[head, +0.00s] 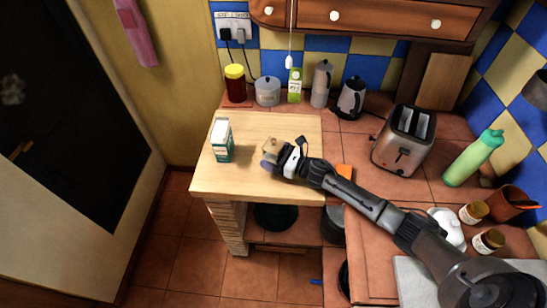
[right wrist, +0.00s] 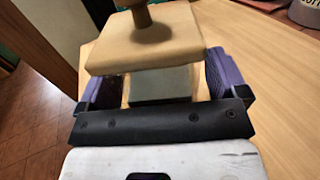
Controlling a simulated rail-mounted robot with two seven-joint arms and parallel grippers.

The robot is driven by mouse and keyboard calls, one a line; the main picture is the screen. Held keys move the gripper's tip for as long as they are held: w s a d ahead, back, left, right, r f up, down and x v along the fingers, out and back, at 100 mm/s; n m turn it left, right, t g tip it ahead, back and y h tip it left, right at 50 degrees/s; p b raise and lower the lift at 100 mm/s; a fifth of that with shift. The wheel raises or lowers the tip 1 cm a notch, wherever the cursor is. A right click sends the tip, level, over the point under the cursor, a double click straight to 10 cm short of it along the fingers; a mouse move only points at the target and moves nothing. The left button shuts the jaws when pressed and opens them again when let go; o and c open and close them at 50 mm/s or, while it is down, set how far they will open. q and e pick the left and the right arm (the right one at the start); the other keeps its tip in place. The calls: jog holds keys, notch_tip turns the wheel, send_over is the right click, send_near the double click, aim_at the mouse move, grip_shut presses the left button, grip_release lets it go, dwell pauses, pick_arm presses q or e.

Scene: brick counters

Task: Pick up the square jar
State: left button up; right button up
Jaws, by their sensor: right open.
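The square jar (head: 272,146) stands on the wooden board near its right side. In the right wrist view, the jar (right wrist: 145,45) shows a square wooden lid with a round knob above a pale glass body. My right gripper (head: 283,157) is at the jar, with its arm coming from the lower right. In the right wrist view, the purple fingers of my right gripper (right wrist: 163,82) are open, one on each side of the jar below the lid. Whether they touch the glass cannot be told. The lower part of the jar is hidden. My left gripper is not in view.
A green and white carton (head: 222,140) stands on the board (head: 252,188), left of the jar. A yellow-lidded jar (head: 235,83), a grey canister (head: 267,92), a small carton (head: 295,86) and a kettle (head: 351,98) line the back. A toaster (head: 405,140) stands to the right.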

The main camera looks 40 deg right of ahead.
jog(key=c, duration=1.2)
jog(key=shift+r, duration=0.1)
